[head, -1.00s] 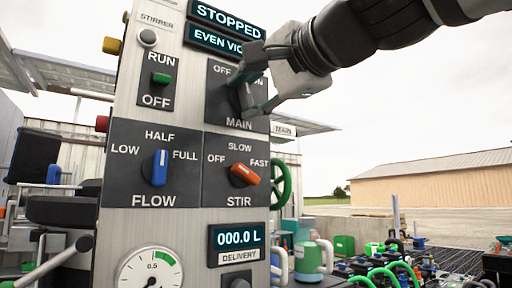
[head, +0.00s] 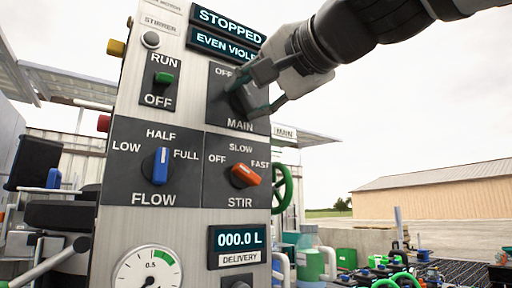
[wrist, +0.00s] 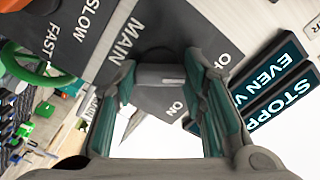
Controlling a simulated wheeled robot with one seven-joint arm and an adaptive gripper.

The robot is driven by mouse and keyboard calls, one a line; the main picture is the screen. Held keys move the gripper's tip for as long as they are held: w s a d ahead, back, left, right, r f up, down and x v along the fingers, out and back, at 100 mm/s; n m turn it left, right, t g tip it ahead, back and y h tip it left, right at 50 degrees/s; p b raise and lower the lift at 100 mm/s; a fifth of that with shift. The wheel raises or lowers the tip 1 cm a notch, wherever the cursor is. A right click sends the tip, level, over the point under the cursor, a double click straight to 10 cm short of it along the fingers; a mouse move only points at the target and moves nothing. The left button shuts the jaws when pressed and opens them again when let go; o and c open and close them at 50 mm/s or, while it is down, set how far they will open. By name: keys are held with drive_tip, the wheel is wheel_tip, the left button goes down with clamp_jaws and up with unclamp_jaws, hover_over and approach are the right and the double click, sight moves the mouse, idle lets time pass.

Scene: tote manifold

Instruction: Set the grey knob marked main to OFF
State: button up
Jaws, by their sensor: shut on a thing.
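The grey main knob (wrist: 158,75) sits on a dark plate (head: 217,108) marked MAIN, with OFF at upper left and ON at upper right. My gripper (head: 252,92) reaches in from the upper right, its fingers closed on both sides of the knob. In the wrist view the knob lies between the two teal-lined fingers, with a pale mark on it. In the head view the fingers hide most of the knob and the ON label and cover part of OFF. I cannot tell exactly where the knob points.
Below the plate is the orange STIR knob (head: 245,175), with the blue FLOW knob (head: 160,166) to its left. A green RUN/OFF switch (head: 165,78) is at upper left. Displays above read STOPPED (head: 228,22) and EVEN VIOLE. A green handwheel (head: 283,188) stands at the right.

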drive_tip(key=shift+f, duration=0.1)
drive_tip(key=o, duration=1.2)
drive_tip(key=shift+c, duration=0.2)
drive_tip(key=shift+s, duration=0.1)
drive_tip(key=v, duration=1.2)
